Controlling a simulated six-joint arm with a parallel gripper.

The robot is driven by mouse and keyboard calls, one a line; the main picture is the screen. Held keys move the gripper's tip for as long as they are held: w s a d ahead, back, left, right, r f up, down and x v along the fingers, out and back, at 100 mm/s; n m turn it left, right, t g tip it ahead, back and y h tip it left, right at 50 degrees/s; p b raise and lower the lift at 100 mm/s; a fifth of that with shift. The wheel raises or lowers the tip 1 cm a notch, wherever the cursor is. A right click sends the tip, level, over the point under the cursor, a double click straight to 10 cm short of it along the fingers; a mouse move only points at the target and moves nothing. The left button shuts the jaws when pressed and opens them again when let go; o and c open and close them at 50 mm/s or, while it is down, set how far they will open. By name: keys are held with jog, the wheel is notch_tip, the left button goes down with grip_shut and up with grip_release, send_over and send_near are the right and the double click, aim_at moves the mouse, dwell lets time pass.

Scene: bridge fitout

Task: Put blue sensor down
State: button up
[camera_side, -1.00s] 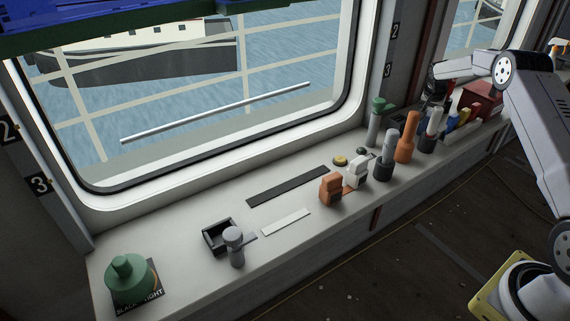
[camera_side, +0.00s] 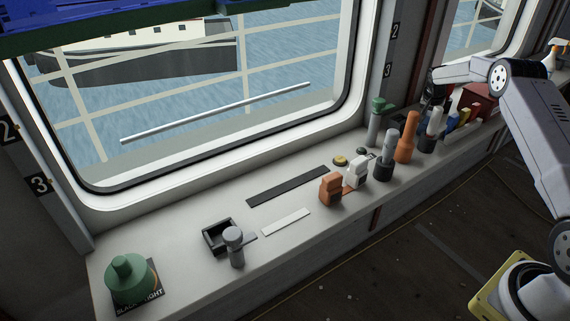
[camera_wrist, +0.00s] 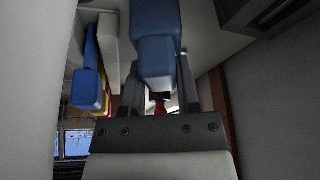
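A blue sensor (camera_wrist: 156,50) with a stepped block shape sits between the two dark fingers of my gripper (camera_wrist: 158,92) in the wrist view. The fingers close along its sides. In the side view my gripper (camera_side: 434,97) points down over the far right end of the window sill, behind the standing parts. The held sensor is not clearly visible there. A second blue piece (camera_wrist: 88,78) is to the left in the wrist view, apart from my gripper. A blue piece (camera_side: 448,129) also shows on the sill in the side view; I cannot tell whether it is the same one.
A white piece (camera_side: 434,122), an orange piece (camera_side: 407,138), a grey piece (camera_side: 386,155) and a green-topped piece (camera_side: 376,120) stand close by. A yellow piece (camera_side: 463,117) and a red box (camera_side: 484,101) are to the right. The sill (camera_side: 190,215) has bare room toward the left.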

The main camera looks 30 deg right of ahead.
grip_shut()
jog(key=shift+r, duration=0.1)
jog(key=shift+r, duration=4.95)
